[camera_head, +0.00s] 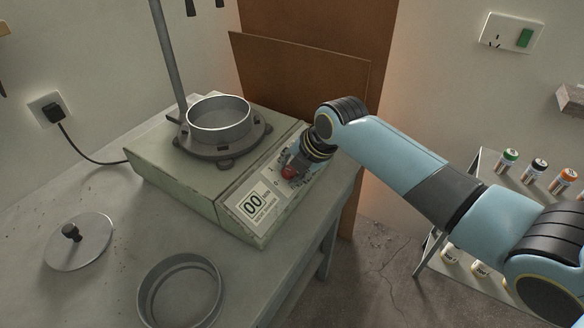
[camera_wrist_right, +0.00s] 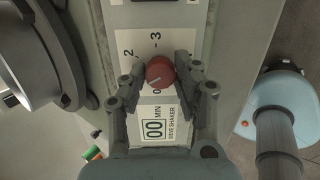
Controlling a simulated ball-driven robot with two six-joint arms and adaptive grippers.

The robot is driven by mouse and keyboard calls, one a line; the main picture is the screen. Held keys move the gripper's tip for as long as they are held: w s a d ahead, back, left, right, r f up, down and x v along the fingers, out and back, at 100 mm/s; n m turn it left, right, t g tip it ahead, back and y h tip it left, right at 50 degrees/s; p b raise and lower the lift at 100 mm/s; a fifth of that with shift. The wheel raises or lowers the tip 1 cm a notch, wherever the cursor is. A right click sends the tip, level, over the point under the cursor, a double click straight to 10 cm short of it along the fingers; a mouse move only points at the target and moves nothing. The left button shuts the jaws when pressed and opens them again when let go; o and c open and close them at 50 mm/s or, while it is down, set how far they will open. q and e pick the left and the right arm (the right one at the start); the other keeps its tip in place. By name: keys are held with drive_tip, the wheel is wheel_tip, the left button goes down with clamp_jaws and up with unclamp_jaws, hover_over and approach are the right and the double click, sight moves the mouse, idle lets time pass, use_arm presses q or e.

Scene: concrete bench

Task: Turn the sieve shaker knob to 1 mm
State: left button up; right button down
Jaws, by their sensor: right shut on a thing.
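The sieve shaker (camera_head: 165,178) is a pale green box on the bench. Its sloping front panel has a red knob (camera_head: 289,173) and a display reading 00. In the right wrist view the red knob (camera_wrist_right: 160,69) sits between the two dark fingers of my right gripper (camera_wrist_right: 160,80), which is shut on it. The white pointer line on the knob points to the lower left. The numbers 2 and 3 show above it and a 0 below; a 1 is not readable, perhaps behind a finger. In the head view my right gripper (camera_head: 292,165) partly covers the panel. My left gripper is not in view.
A sieve (camera_head: 218,120) is clamped on the shaker beside an upright pole (camera_head: 169,55). A round lid (camera_head: 79,243) and a loose sieve ring (camera_head: 180,292) lie on the bench. A rack with several bottles (camera_head: 507,160) stands at right.

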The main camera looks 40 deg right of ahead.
idle(0.5)
drive_tip(key=c, duration=1)
unclamp_jaws()
drive_tip(key=shift+r, duration=0.1)
drive_tip(key=v, duration=1.2)
drive_tip(key=shift+d, duration=0.1)
